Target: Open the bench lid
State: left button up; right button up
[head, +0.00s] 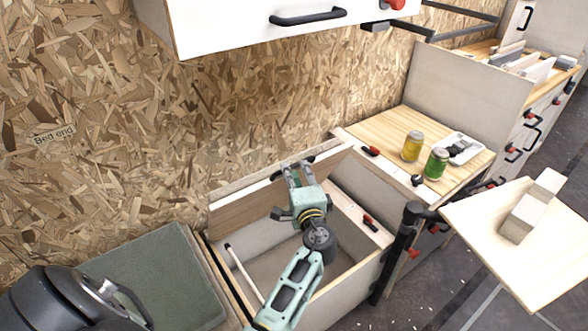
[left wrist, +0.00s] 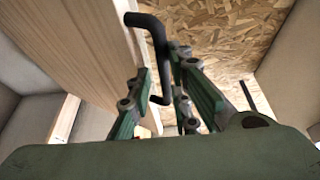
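The bench (head: 345,285) is an open pale box against the chipboard wall, and I look down into its inside. Its wooden lid (head: 240,219) stands raised, close to upright, at the back of the box. A black bar handle (left wrist: 157,40) is on the lid; in the head view it is mostly hidden by my gripper. My left gripper (head: 299,168) is at the lid's upper edge. In the left wrist view its fingers (left wrist: 165,85) are apart, with the handle between them; I cannot tell whether they touch it. My right gripper is in neither view.
A green cushion (head: 155,275) lies left of the box. A counter (head: 385,128) to the right holds a yellow can (head: 412,146), a green can (head: 436,163) and a white tray (head: 468,151). A white overhead cabinet (head: 235,30) hangs above. A light table (head: 545,265) stands at the right.

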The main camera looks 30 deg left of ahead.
pick_arm(q)
jog(key=v, duration=0.5)
jog(key=shift+s, duration=0.1)
dwell(0.3)
